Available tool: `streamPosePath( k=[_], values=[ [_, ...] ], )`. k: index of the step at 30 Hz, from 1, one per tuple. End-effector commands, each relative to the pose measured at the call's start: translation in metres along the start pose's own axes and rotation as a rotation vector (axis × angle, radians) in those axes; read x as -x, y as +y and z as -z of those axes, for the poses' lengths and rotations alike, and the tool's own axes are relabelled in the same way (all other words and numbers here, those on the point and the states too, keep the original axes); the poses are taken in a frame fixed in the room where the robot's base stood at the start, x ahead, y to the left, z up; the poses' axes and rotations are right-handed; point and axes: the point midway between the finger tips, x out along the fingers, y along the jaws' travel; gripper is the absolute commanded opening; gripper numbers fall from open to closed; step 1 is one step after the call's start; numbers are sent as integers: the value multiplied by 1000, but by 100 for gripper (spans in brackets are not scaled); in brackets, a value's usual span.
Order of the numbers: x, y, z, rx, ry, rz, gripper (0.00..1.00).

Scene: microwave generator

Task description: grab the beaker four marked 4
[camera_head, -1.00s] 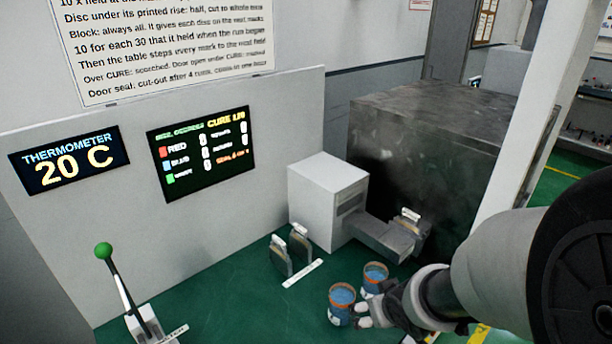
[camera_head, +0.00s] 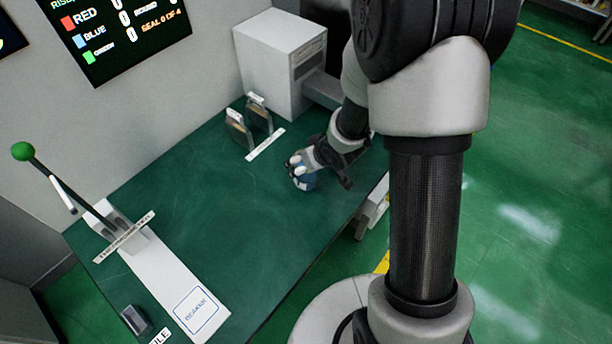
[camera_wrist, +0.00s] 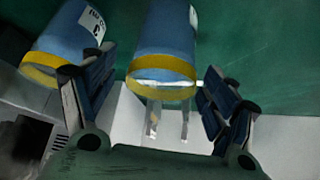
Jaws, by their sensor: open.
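In the wrist view, a blue beaker (camera_wrist: 165,45) with a yellow band at its near rim lies in line with the gap between my fingers. Its white label shows only as a sliver at the right edge, so I cannot read its number. A second blue beaker (camera_wrist: 62,40), with a label that appears to read 3, is at the left, beside my left finger. My gripper (camera_wrist: 155,92) is open, with no finger visibly pressing on a beaker. In the head view, one blue beaker (camera_head: 304,181) shows by my gripper (camera_head: 318,168); my arm probably hides the other.
A white box-shaped machine (camera_head: 282,62) stands at the back of the green table (camera_head: 230,215), with two upright slotted pieces (camera_head: 248,120) before it. A green-knobbed lever (camera_head: 24,152) and a white strip (camera_head: 172,280) are at the left. The table's middle is clear.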

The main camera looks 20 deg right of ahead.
Motion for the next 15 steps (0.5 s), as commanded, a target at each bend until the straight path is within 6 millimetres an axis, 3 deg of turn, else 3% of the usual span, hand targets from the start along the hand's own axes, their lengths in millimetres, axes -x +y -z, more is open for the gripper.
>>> streamPosePath(
  k=[7, 15],
  values=[
    [-15, -1, 0, 0, 0, 0, 79],
    [-55, -3, 0, 0, -1, -1, 79]
  ],
)
